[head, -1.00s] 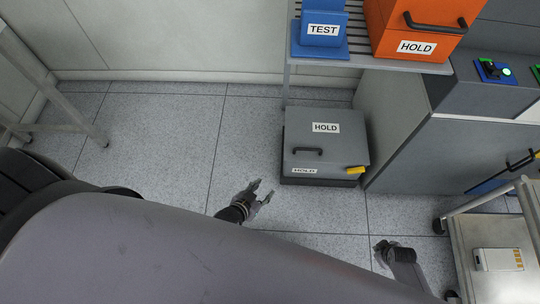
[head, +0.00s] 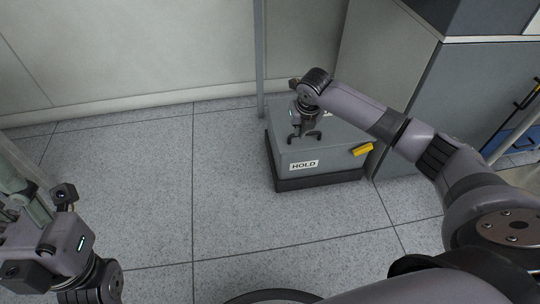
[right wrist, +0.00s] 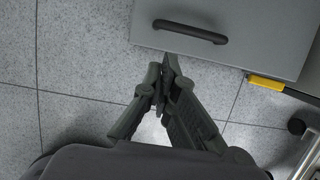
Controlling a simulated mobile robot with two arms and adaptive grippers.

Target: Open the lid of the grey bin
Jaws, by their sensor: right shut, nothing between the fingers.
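The grey bin (head: 328,168) stands on the floor with a HOLD label on its front. Its lid (head: 345,132) looks closed. A dark handle is on the lid, partly hidden by my gripper in the head view; it shows clearly in the right wrist view (right wrist: 190,32). My right gripper (head: 303,137) is over the lid near the handle. In the right wrist view its fingertips (right wrist: 168,70) are together and empty, below the handle and apart from it in the picture. My left gripper (head: 22,205) is at the left edge, its fingers partly cut off.
A yellow tab (head: 362,149) sticks out at the bin's front right corner. A thin rack post (head: 259,60) stands behind the bin, and a grey cabinet (head: 390,70) to its right. The speckled floor (head: 150,190) left of the bin is clear.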

